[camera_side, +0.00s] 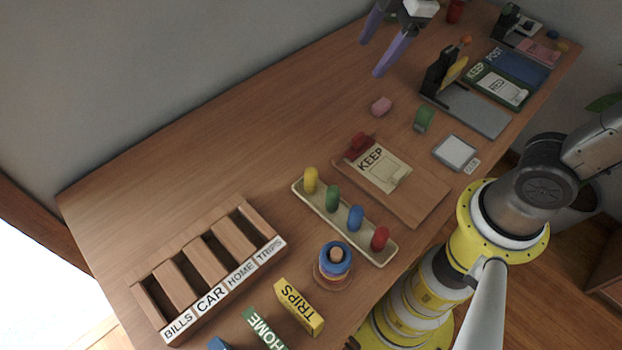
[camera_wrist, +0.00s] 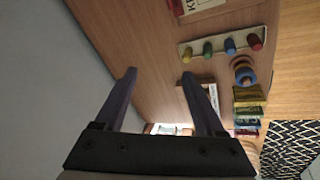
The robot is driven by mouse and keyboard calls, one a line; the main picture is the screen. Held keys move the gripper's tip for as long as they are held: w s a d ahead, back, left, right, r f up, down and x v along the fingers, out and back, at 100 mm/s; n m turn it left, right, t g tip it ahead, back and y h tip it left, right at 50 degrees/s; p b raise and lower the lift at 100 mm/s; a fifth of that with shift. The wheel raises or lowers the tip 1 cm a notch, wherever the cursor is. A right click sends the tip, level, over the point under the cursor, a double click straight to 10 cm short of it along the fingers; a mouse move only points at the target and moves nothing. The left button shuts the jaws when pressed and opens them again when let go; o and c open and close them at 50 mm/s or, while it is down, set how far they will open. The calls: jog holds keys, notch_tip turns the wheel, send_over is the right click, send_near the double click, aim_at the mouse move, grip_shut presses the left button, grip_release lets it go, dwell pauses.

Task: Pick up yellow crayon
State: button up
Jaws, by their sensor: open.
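The yellow crayon (camera_side: 310,180) stands upright at the left end of a cream tray, beside a green, a blue and a red crayon. In the wrist view the yellow crayon (camera_wrist: 186,55) is at the tray's left end. The tray (camera_side: 345,224) lies on the table near the front edge; it also shows in the wrist view (camera_wrist: 218,52). My gripper (camera_side: 379,46) is open and empty, with purple fingers, high over the back of the table and well apart from the crayons. Its two fingers also show in the wrist view (camera_wrist: 163,84).
A wooden sorter (camera_side: 210,265) with labelled slots stands left of the tray. A ring stack (camera_side: 334,262) and TRIPS box (camera_side: 299,306) are in front of it. The table's left back is clear.

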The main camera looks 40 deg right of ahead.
jog(key=w+a+f+n+g, duration=0.2)
jog(key=w+a+f+n, duration=0.25)
jog(key=a+f, duration=0.35)
jog(key=g, duration=0.2)
send_over(311, 170)
notch_tip(311, 170, down, 7)
jog(key=shift+n+h, duration=0.25)
jog(key=shift+h, duration=0.05)
notch_tip(311, 170, down, 14)
jog(key=shift+r, duration=0.2)
jog(key=shift+c, duration=0.4)
grip_shut()
